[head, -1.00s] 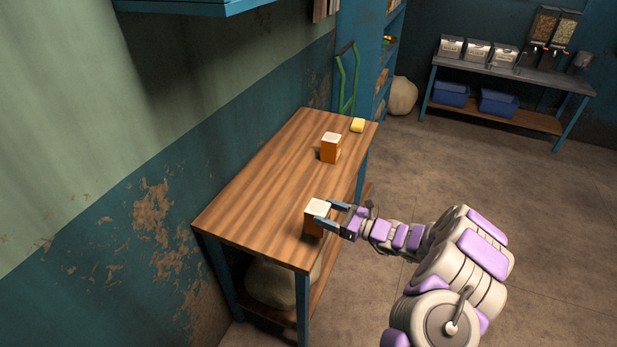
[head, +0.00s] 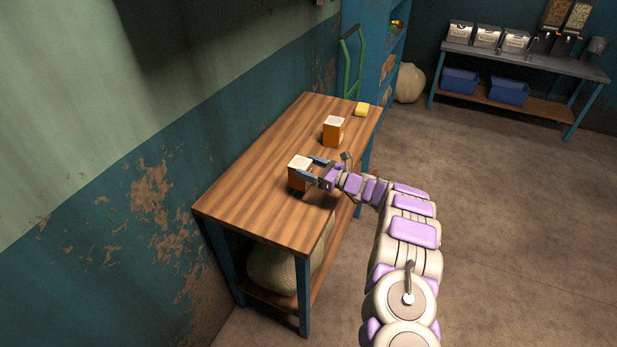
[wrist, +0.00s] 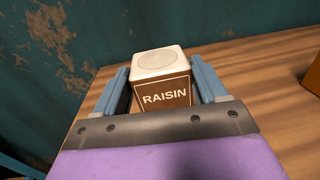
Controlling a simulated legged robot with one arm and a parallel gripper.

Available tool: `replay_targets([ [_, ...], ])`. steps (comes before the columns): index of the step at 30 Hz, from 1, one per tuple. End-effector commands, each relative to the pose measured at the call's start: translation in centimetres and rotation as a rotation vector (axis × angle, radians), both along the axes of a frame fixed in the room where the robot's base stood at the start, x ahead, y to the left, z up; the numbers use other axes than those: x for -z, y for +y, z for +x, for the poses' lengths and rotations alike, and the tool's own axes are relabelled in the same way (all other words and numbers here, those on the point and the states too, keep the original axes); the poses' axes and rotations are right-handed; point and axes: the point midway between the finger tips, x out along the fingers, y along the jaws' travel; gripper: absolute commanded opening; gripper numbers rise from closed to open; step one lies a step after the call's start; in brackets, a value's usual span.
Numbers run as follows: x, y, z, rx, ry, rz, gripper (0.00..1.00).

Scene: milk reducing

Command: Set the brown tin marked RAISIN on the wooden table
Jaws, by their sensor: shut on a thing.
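The brown RAISIN tin (wrist: 165,85), with a pale lid, is between the two blue fingers of my gripper (wrist: 164,90) in the wrist view. In the head view the tin (head: 298,176) is upright over the middle of the wooden table (head: 255,215), at or just above its top; I cannot tell if its base touches. My gripper (head: 311,168) is shut on it from the right. The fingers hide parts of the tin's sides.
A teal wall runs along the table's left side. The near end of the tabletop is clear. A sack (head: 280,268) lies on the lower shelf.

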Motion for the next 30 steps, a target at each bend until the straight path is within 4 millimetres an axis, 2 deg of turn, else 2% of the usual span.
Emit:
replay_targets([
  [2,0.5,0.5,0.3,-0.001,-0.002,-0.001,0.00],
  [7,3.4,0.6,0.2,-0.002,0.003,-0.004,0.00],
  [14,3.7,0.5,0.2,-0.002,0.001,-0.003,0.00],
  [15,3.7,0.5,0.2,-0.002,0.002,-0.004,0.73],
  [23,3.7,0.4,0.2,-0.001,0.002,-0.002,0.97],
  [30,3.7,0.4,0.2,-0.001,0.001,-0.003,0.98],
])
